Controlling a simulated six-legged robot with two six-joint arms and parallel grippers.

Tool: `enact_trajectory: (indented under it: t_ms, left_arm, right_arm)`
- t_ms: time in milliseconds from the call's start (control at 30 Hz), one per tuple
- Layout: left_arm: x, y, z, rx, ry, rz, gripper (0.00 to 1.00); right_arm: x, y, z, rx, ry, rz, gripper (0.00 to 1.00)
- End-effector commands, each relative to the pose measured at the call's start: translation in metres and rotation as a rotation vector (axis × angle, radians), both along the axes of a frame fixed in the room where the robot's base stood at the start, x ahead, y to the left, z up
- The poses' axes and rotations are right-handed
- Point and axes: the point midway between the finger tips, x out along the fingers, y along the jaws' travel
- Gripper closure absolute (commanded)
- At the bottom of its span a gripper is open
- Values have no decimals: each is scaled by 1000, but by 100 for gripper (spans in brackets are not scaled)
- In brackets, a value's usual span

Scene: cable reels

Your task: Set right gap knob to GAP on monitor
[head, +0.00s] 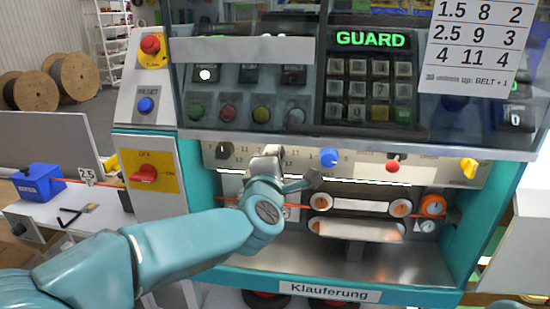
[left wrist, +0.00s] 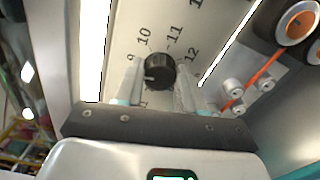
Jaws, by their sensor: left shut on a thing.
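The right gap knob is a round black knob (left wrist: 159,71) in the left wrist view, on a pale panel with a printed scale; 9, 10, 11 and 12 are legible. My left gripper (left wrist: 160,90) has one finger on each side of it and is shut on it. A small pale mark shows on its left side; its exact setting is unclear. In the head view my left gripper (head: 267,160) covers this knob. Another black knob (head: 222,150) shows to its left. A green GUARD display (head: 371,39) is lit; no GAP value is legible. My right gripper is not in view.
A blue knob (head: 329,157), a red-tipped lever (head: 393,163) and a yellow knob (head: 468,167) sit to the right on the same panel. A clear guard (head: 300,137) hangs above. Rollers (head: 345,206) and an orange cable lie below.

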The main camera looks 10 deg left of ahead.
Motion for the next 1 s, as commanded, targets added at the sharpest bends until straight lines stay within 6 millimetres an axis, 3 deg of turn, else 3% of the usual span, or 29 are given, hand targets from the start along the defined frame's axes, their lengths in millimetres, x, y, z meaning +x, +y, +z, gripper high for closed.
enact_trajectory:
  t_ms: [400, 933, 967, 1000]
  left_arm:
    - [0, 0, -1, 167, -6, 0, 92]
    - [0, 0, -1, 185, -6, 0, 92]
    - [0, 0, -1, 185, -7, -1, 52]
    - [0, 0, -1, 185, -6, 0, 39]
  right_arm:
    - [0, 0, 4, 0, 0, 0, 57]
    - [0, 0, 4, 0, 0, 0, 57]
    - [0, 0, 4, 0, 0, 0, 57]
    - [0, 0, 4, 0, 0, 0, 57]
